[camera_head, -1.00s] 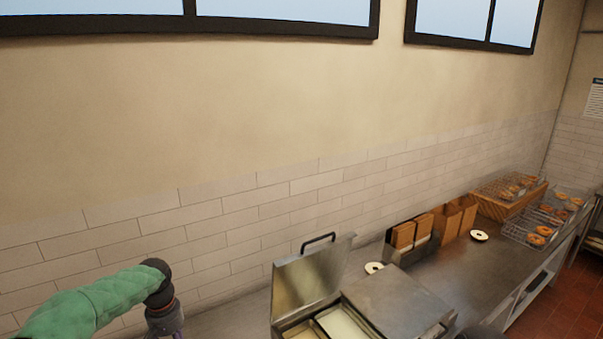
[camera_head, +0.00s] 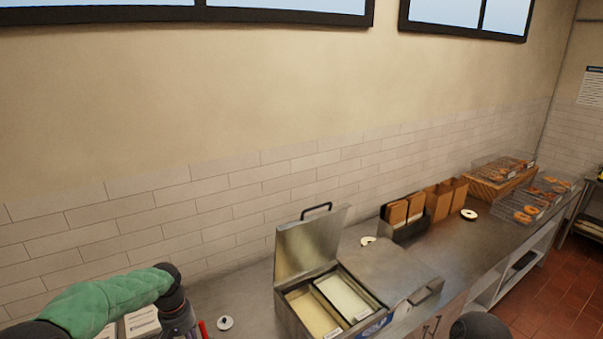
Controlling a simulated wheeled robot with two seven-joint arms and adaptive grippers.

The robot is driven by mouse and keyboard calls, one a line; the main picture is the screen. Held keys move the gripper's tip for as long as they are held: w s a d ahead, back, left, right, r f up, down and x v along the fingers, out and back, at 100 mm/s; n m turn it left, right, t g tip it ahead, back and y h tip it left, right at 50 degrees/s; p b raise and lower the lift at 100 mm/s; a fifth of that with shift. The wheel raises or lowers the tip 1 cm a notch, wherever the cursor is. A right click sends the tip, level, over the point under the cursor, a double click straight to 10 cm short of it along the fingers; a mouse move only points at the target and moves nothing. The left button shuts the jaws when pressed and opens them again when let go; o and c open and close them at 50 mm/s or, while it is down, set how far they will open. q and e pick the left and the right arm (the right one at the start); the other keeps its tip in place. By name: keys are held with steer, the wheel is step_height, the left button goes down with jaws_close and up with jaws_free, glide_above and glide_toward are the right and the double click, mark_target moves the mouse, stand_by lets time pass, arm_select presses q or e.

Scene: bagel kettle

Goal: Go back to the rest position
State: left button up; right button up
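My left arm, in a green sleeve, comes in from the lower left. Its dark wrist (camera_head: 172,290) ends at the bottom edge, and the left gripper's fingers are cut off or too unclear to read. A dark rounded part at the bottom right edge looks like part of my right arm; the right gripper's fingers are not in view. The steel kettle unit (camera_head: 330,300) stands on the counter at the bottom centre with its lid (camera_head: 308,248) raised. Two pale-filled compartments show inside. Bagels (camera_head: 527,212) lie in wire baskets at the right.
The steel counter (camera_head: 440,248) runs along the tiled wall. Small white round items lie on it, one (camera_head: 225,322) near my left wrist. Brown paper bags (camera_head: 445,197) stand near the wall. White labelled boxes (camera_head: 142,321) sit at the lower left. Red floor tiles (camera_head: 560,290) show at right.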

arm_select(q)
steer(key=s+d+f+h, duration=0.1)
steer(key=s+d+f, duration=0.45)
steer(key=f, duration=0.45)
steer(key=s+d+f+h, duration=0.2)
steer(key=s+d+f, duration=0.3)
steer(key=f, duration=0.5)
steer(key=s+d+f, duration=0.4)
steer(key=s, duration=0.5)
steer(key=s+d+f, duration=0.4)
steer(key=s+d, duration=0.1)
steer(key=s, duration=0.3)
step_height(320, 180, down, 21)
steer(key=w+d+m+b, duration=0.1)
steer(key=w+b, duration=0.1)
steer(key=b, duration=2.1)
steer(key=shift+w+f+t, duration=0.15)
steer(key=shift+w+t, duration=0.05)
steer(key=shift+t, duration=0.1)
steer(key=shift+d, duration=0.1)
